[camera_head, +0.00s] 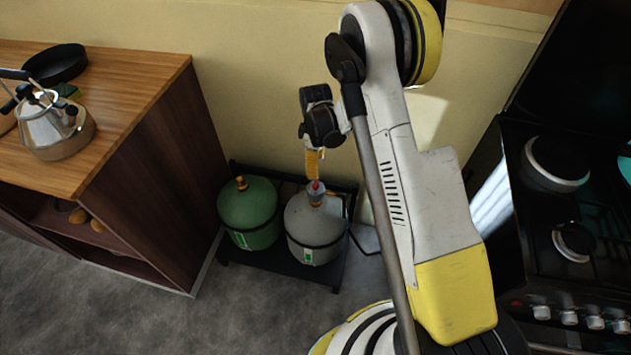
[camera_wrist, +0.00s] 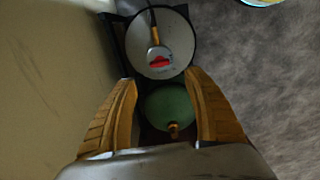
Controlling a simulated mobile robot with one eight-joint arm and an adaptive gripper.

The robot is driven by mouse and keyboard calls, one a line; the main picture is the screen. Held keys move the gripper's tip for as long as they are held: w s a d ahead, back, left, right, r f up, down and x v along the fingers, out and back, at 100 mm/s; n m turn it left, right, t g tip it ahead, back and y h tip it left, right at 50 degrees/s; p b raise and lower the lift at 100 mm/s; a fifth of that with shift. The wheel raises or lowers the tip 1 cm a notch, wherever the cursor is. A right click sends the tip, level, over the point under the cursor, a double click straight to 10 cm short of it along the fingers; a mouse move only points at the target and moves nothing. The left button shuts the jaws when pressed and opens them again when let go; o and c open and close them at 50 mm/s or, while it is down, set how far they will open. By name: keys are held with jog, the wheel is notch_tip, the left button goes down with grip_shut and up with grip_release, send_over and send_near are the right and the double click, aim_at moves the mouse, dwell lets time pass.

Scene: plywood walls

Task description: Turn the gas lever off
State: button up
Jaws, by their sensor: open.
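The gas lever is a small red handle (camera_head: 316,187) on the valve on top of the grey gas cylinder (camera_head: 309,239). In the wrist view the red lever (camera_wrist: 160,61) lies just beyond the gap between my fingertips, with a hose running up from the valve. My gripper (camera_head: 313,166) points down just above the valve in the head view. Its yellow fingers stand apart in the wrist view (camera_wrist: 160,76), with nothing held between them. I cannot tell whether a finger touches the lever. A green gas cylinder (camera_head: 248,217) with a brass valve stands left of the grey one.
Both cylinders stand in a low black rack (camera_head: 270,270) against the yellow wall. A wooden cabinet (camera_head: 150,165) with a kettle (camera_head: 52,128) and a black pan (camera_head: 56,64) is at left. A black gas stove (camera_head: 548,230) is at right. Grey floor in front is clear.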

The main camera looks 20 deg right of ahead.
aim_at(316, 183)
notch_tip(316, 183, down, 10)
jog(key=b, duration=0.4)
jog(key=shift+f, duration=0.1)
jog(key=c, duration=1.2)
